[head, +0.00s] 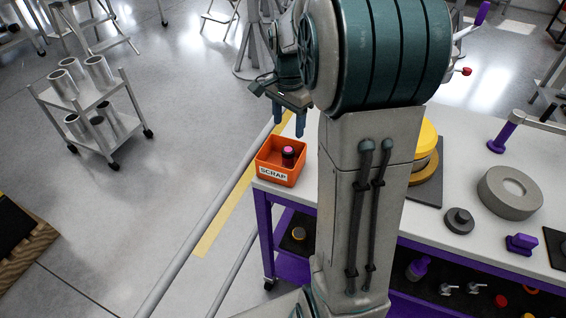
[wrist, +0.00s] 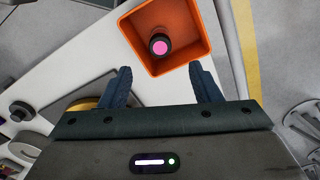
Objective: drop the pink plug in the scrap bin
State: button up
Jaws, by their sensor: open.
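The orange scrap bin (head: 278,171) stands on the left corner of the white bench, with a "SCRAP" label on its front. The pink plug (head: 288,152), dark-bodied with a pink top, is inside the bin. In the wrist view the pink plug (wrist: 159,46) rests within the walls of the scrap bin (wrist: 190,66). My gripper (head: 289,127) is above the bin, apart from the plug. In the wrist view my gripper (wrist: 162,82) has its two blue fingers spread wide with nothing between them.
The white bench (head: 445,222) with purple legs carries a grey ring (head: 510,192), a dark round part (head: 459,220) and a yellow dome (head: 425,140) to the right of my arm. A trolley with metal cylinders (head: 97,98) stands on the floor at left. Open floor lies between.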

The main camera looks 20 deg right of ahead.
notch_tip(320, 180, up, 7)
jog(key=shift+r, duration=0.2)
dwell(0.5)
jog(key=s+a+f+n+t, duration=0.1)
jog(key=s+a+f+n, duration=0.1)
jog(key=s, duration=0.4)
jog(key=s+a+f+n+t, duration=0.1)
jog(key=s+a+f+n, duration=0.1)
jog(key=s+a+n, duration=0.2)
jog(key=s+a+f+n+t, duration=0.1)
jog(key=s+a+f+n, duration=0.1)
jog(key=s+a+n, duration=0.2)
jog(key=s+n, duration=0.3)
jog(key=s, duration=0.2)
jog(key=shift+f+n, duration=0.25)
jog(key=shift+n, duration=0.05)
jog(key=shift+d, duration=0.1)
jog(key=c, duration=0.5)
jog(key=shift+o, duration=0.2)
jog(key=shift+d, duration=0.15)
